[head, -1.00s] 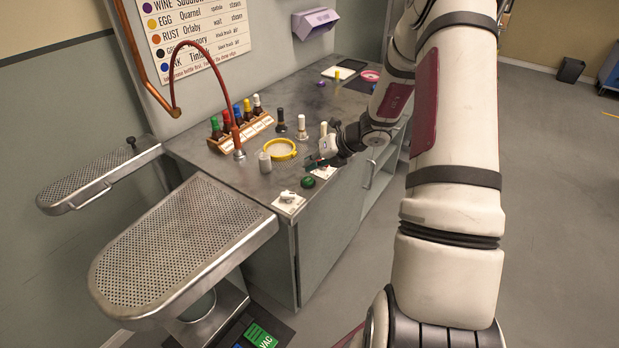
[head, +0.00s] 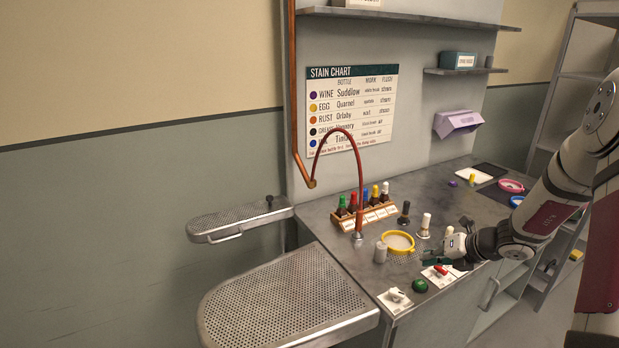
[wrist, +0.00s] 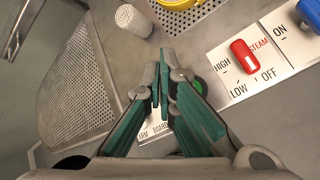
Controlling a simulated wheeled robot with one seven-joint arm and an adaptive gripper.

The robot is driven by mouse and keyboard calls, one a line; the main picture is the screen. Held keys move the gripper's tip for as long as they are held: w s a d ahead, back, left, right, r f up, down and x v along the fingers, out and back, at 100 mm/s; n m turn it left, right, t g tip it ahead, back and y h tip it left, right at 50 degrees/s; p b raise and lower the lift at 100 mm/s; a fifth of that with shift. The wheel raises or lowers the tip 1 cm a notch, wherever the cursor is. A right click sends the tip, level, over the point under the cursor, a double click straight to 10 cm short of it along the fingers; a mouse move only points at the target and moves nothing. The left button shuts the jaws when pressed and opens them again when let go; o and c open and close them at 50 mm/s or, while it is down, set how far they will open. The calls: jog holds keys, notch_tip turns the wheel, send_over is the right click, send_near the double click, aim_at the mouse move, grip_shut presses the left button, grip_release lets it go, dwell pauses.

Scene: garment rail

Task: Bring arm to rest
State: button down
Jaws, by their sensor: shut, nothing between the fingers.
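My gripper (head: 434,258) is low over the front part of the steel counter (head: 325,212), reached in from the right by my arm. In the wrist view my gripper (wrist: 160,85) shows its teal fingers closed together with nothing between them. Below it is a white switch plate, mostly hidden by the fingers. The red steam knob (wrist: 244,57) on its white plate is to the right of the fingertips. A green button (head: 420,286) sits in front of the gripper, and its edge shows beside the fingers in the wrist view.
A curved red hose (head: 350,150) rises from the counter. A perforated board (head: 285,300) lies to the left. A stain chart (head: 352,105) hangs behind.

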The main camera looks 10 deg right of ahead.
jog(key=s+a+r+n+g, duration=0.2)
jog(key=s+a+r+n, duration=0.3)
jog(key=a+r+n, duration=0.5)
jog(key=s+a+r+n+g, duration=0.1)
jog(key=s+a+r+n, duration=0.4)
jog(key=a+r+n, duration=0.45)
jog(key=s+a+r+n+h, duration=0.1)
jog(key=s+r+n+h, duration=0.1)
jog(key=s+n, duration=0.8)
jog(key=s+a+r+n+h, duration=0.1)
jog(key=s+r+n, duration=0.3)
jog(key=s+n, duration=0.6)
jog(key=shift+s+a+r+h, duration=0.35)
jog(key=shift+s+h, duration=0.15)
jog(key=shift+s, duration=0.15)
